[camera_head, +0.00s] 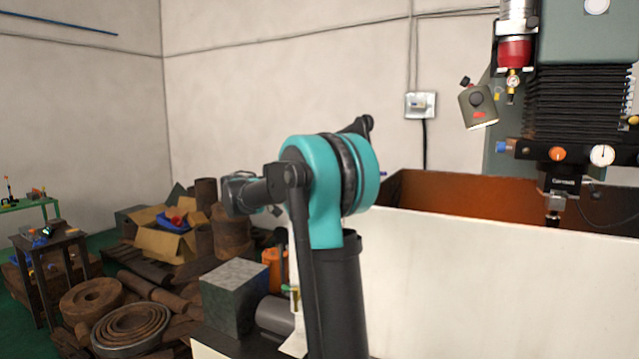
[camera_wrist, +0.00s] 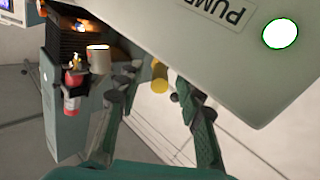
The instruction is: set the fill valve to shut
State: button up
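No part carries a readable fill valve label. In the head view a small brass fitting with a green lever (camera_head: 291,291) shows beside my arm, partly hidden by it; I cannot tell whether it is the fill valve or how its lever is set. In the wrist view a yellow cylindrical part (camera_wrist: 160,76) shows beyond my gripper (camera_wrist: 153,84), between its fingertips and apart from them as far as I can see. My gripper is open with nothing between its fingers. In the head view I cannot make out the gripper.
A pale panel reading "PUMP" (camera_wrist: 222,12) with a white round lamp (camera_wrist: 280,33) fills the upper right of the wrist view, close to the right finger. In the head view a machine head (camera_head: 585,90) stands right, behind a white enclosure wall (camera_head: 480,280). Scrap and boxes (camera_head: 165,235) crowd the left floor.

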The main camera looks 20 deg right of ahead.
jog(key=a, duration=1)
jog(key=shift+s+a, duration=0.2)
jog(key=shift+s, duration=0.15)
